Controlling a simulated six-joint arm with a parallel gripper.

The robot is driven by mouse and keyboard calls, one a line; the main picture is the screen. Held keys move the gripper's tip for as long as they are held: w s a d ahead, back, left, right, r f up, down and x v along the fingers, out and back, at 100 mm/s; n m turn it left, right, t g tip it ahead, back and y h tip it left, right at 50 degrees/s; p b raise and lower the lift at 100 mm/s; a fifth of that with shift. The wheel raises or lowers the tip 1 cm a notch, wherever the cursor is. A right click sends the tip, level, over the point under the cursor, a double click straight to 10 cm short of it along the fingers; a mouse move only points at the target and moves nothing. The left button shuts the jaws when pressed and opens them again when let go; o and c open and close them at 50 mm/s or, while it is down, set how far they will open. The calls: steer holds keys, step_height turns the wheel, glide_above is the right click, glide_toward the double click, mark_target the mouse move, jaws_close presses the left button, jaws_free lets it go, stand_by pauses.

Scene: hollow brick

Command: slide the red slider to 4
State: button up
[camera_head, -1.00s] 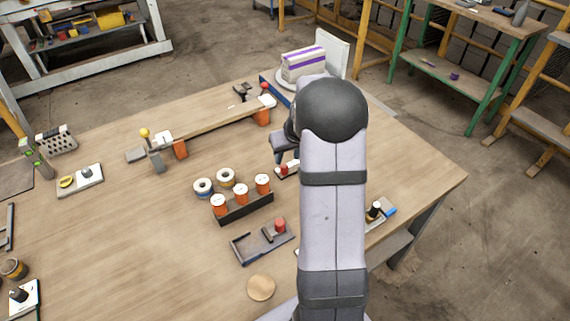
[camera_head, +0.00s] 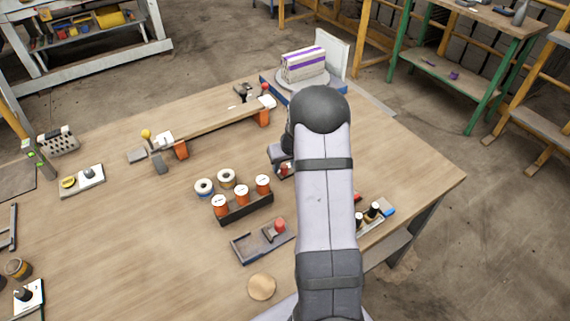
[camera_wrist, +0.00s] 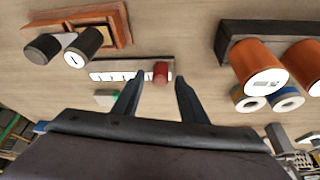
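The red slider (camera_wrist: 160,72) is a small red knob at the right end of a white marked scale (camera_wrist: 120,76) in the wrist view. The scale's numbers are too small to read. My gripper (camera_wrist: 159,92) is open, with one dark finger on each side of the slider in the picture. I cannot tell whether either finger touches it. In the head view the red slider (camera_head: 285,169) is partly visible just below my gripper (camera_head: 281,160), and my arm hides most of the scale.
A black rack (camera_head: 246,208) of orange-and-white cans stands left of the gripper, with tape rolls behind it. A grey fixture with a red knob (camera_head: 279,226) lies in front. Black knobs on a base (camera_head: 371,212) stand to the right. A plank on supports is behind.

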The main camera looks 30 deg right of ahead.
jaws_close()
steer(key=shift+d+f+b, duration=0.1)
steer(key=shift+d+b, duration=0.2)
steer(key=shift+d, duration=0.15)
steer(key=d+b, duration=0.3)
steer(key=d, duration=0.6)
steer(key=shift+d, duration=0.1)
steer(key=shift+o, duration=0.4)
jaws_free()
steer(key=b+v, duration=0.2)
steer(key=v, duration=0.5)
steer(key=shift+r, duration=0.3)
